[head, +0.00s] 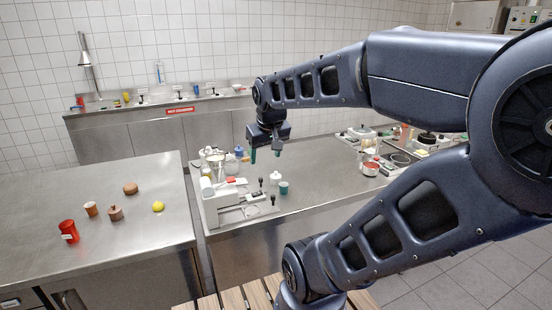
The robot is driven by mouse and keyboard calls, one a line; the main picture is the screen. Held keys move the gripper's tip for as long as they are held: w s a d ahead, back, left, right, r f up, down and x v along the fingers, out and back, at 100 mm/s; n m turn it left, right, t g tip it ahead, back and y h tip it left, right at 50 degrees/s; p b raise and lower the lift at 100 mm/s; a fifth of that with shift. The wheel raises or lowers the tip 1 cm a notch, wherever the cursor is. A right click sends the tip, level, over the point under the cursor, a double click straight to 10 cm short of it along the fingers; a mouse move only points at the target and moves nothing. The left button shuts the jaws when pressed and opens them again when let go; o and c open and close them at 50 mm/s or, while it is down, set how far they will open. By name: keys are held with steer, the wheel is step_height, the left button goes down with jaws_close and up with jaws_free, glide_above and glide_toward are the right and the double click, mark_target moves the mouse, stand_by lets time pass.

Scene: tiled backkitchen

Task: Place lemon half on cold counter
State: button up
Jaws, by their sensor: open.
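A small yellow rounded piece (158,206), which looks like the lemon half, lies on the left steel counter (110,245), near its right edge. My gripper (265,155) hangs pointing down above the middle steel counter (320,165), well to the right of and farther back than the yellow piece. Its two fingers are apart, with nothing visible between them. I cannot tell from the view which counter is the cold one.
A red cup (68,231), an orange-brown cup (91,209), a brown pot (115,213) and a brown round item (130,188) stand near the yellow piece. A slicer-like machine (240,205) and a teal cup (284,188) occupy the middle counter's front left.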

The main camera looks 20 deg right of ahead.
steer(key=shift+m, duration=0.5)
steer(key=s, duration=0.1)
steer(key=s+d, duration=0.1)
steer(key=s, duration=0.2)
steer(key=shift+d+f, duration=0.1)
steer(key=shift+d, duration=0.2)
